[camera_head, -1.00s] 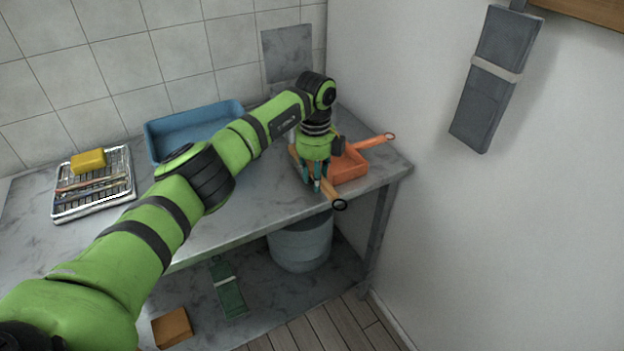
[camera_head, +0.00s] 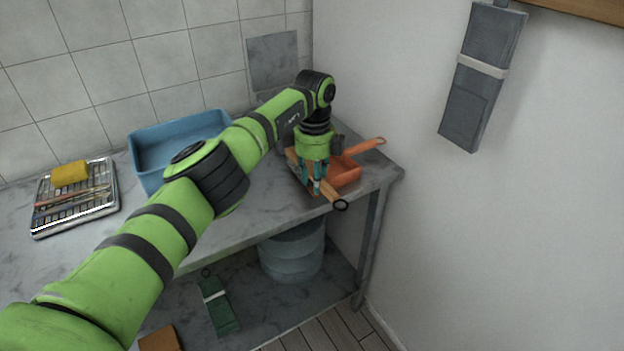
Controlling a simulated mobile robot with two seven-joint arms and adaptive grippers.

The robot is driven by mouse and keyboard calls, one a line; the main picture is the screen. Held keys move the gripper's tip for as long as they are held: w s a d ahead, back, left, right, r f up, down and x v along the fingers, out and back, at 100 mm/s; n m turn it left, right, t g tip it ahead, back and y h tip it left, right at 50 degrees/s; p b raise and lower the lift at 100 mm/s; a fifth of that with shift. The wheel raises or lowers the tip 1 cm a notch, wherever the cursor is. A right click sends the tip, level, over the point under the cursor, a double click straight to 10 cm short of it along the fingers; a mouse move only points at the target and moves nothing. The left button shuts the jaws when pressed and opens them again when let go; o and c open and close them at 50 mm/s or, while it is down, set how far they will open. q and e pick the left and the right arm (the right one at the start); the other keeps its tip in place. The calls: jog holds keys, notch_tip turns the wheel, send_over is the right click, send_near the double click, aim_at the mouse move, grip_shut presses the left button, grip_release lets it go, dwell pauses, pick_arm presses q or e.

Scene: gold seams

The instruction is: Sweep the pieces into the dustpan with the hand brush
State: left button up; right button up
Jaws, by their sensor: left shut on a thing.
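An orange dustpan (camera_head: 345,172) lies on the right end of the grey table, its handle pointing to the back right. My left gripper (camera_head: 315,190) points down at the dustpan's left side and is shut on the wooden hand brush (camera_head: 332,196). The brush's handle, with a dark ring at its end, sticks out toward the table's front edge. Its bristles are hidden behind my gripper and I cannot make out any pieces. My right gripper is not in view.
A blue tub (camera_head: 180,137) stands at the back, with a rack (camera_head: 50,218) bearing a yellow sponge (camera_head: 70,173) to its left. A wall stands close on the right. A bucket (camera_head: 292,255) is under the table (camera_head: 240,222).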

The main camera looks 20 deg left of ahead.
pick_arm(q)
jog(key=shift+r, duration=0.1)
jog(key=shift+a+r+p, duration=0.1)
jog(key=shift+r+p, duration=2.15)
jog(key=shift+r, duration=0.4)
